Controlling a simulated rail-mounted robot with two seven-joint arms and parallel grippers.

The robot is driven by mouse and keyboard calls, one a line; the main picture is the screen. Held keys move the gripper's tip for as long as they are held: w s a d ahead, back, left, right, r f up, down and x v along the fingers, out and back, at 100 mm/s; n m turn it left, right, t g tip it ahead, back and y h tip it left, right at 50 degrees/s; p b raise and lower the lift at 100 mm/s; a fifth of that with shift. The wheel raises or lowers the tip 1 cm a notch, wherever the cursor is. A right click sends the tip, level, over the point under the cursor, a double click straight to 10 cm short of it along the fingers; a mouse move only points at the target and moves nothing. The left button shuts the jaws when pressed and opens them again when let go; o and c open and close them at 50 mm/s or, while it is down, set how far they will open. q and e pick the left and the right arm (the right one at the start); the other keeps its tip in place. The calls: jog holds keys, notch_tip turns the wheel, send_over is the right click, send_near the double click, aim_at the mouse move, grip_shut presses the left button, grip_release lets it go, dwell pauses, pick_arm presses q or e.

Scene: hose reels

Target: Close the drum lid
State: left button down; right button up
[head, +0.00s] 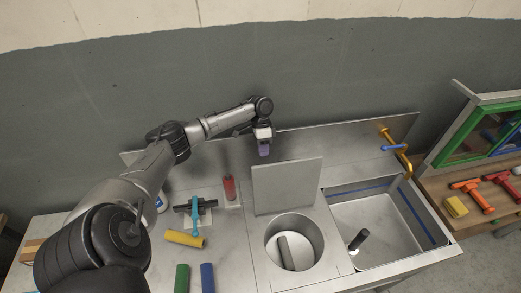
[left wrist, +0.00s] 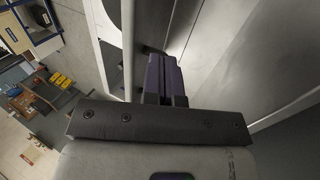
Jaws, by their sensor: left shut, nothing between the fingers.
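The drum lid (head: 287,185) is a flat square grey plate standing open, nearly upright, at the back edge of the round drum (head: 293,245). The drum's mouth is uncovered, and a grey cylinder (head: 286,253) leans inside it. My left gripper (head: 264,149) has purple fingers and points down, just above and behind the lid's upper left corner. In the left wrist view the purple fingers (left wrist: 165,80) are shut and empty, between pale metal surfaces. I cannot tell whether they touch the lid. My right gripper is in neither view.
A square sink (head: 378,225) with a dark upright post lies right of the drum. A blue-handled valve (head: 192,212), a red-handled tool (head: 229,188) and yellow, green and blue cylinders lie to the left. An orange tap (head: 397,150) stands at the back right.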

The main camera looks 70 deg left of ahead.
aim_at(265, 168)
pick_arm(q)
jog(key=p+x, duration=0.1)
jog(key=x, duration=0.6)
jog(key=shift+d+f, duration=0.1)
